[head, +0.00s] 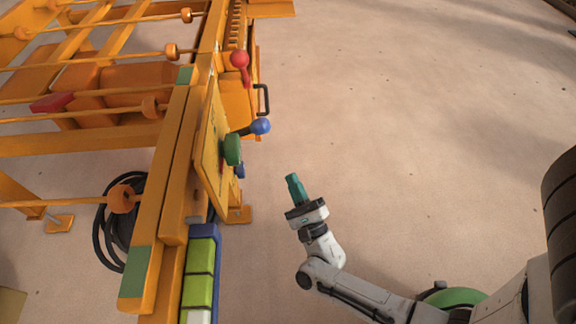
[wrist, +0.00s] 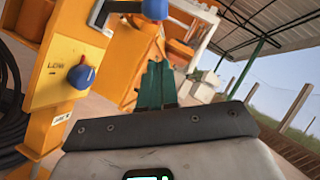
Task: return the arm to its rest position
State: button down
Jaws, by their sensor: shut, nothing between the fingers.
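My gripper (head: 294,188) has teal fingers that are closed together with nothing between them. In the head view it hangs over bare ground to the right of the orange block press. My white arm reaches up to it from the lower right. In the wrist view the shut teal fingers (wrist: 156,84) point toward the orange machine, and no contact shows.
The orange press frame (head: 172,190) fills the left. On its side are a red-knobbed lever (head: 239,60), a blue knob (head: 261,126) and a black handle (head: 265,99). Green blocks (head: 199,257) lie at its lower end. Ground to the right is clear.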

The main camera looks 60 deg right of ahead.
jog(key=shift+v, duration=0.8)
jog(key=w+a+f+n+g+y, duration=0.25)
jog(key=a+n+y, duration=0.35)
jog(key=n, duration=0.5)
jog(key=w+a+f+n+g+y, duration=0.2)
jog(key=w+a+n+g+y, duration=0.25)
jog(key=n+y, duration=0.4)
jog(key=s+d+r+n+g+h, duration=0.1)
jog(key=s+n+g+h, duration=0.1)
jog(key=s+n+g, duration=0.65)
jog(key=s+d+r+n+g+h, duration=0.15)
jog(key=s+n+g, duration=0.3)
jog(key=s, duration=0.65)
notch_tip(320, 180, up, 33)
jog(key=t+p, duration=0.1)
jog(key=p, duration=3.2)
jog(key=shift+w+n, duration=0.15)
jog(key=shift+n, duration=0.3)
